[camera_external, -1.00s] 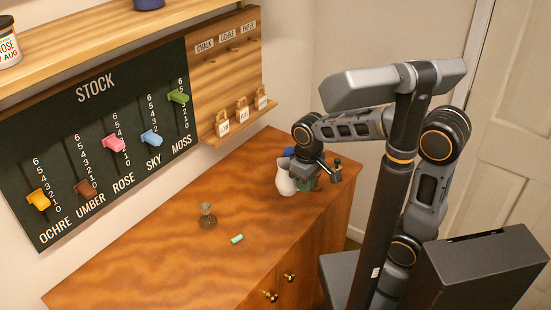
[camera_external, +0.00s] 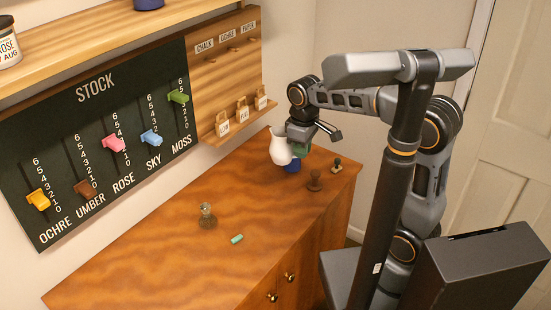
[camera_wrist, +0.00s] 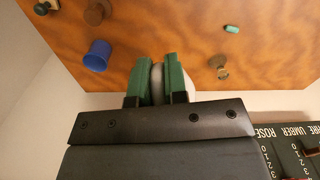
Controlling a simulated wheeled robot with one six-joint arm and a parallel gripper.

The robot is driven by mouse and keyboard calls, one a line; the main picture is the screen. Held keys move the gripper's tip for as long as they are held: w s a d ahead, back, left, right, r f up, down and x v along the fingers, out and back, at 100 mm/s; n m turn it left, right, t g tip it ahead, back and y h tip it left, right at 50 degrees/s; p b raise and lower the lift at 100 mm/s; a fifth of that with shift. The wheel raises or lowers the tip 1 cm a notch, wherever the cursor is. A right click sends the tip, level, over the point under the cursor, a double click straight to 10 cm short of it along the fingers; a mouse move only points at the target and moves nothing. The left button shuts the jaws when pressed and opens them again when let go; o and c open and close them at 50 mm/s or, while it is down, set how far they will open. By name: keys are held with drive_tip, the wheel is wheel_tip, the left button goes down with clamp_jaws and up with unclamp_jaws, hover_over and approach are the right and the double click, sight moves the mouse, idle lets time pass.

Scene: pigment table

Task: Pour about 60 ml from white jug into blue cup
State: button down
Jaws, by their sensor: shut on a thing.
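The white jug (camera_external: 280,149) is raised above the far end of the wooden table in the external view, looking roughly upright. My gripper (camera_external: 299,147) is shut on it. In the wrist view, my gripper's green fingers (camera_wrist: 158,82) close on the white jug (camera_wrist: 157,84), which is mostly hidden between and behind them. The blue cup (camera_wrist: 97,56) stands on the table, left of the fingers in the wrist view. In the external view the blue cup (camera_external: 292,167) shows just below and right of the jug, partly covered. The cup's contents cannot be made out.
Two stamp-like objects stand right of the cup: a brown one (camera_external: 314,181) and a dark one (camera_external: 337,165). A small glass-like piece (camera_external: 207,216) and a teal stick (camera_external: 237,239) lie nearer. The stock board (camera_external: 110,140) and peg panel (camera_external: 230,85) border the table's back.

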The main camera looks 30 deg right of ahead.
drive_tip(key=w+d+r+n+p, duration=0.1)
drive_tip(key=w+d+n+p, duration=0.15)
drive_tip(key=w, duration=0.65)
drive_tip(key=w+d+r+n+p, duration=0.1)
drive_tip(key=w+d+n+p, duration=0.15)
drive_tip(key=w, duration=0.75)
drive_tip(key=w+d+f+n+p, duration=0.2)
drive_tip(key=w+d+n, duration=0.2)
drive_tip(key=w+d, duration=0.3)
drive_tip(key=w+d+f+n+p, duration=0.3)
drive_tip(key=w+d+n, duration=0.1)
drive_tip(key=w+d, duration=0.3)
wheel_tip(320, 180, down, 16)
drive_tip(key=shift+d, duration=0.1)
drive_tip(key=shift+r, duration=0.1)
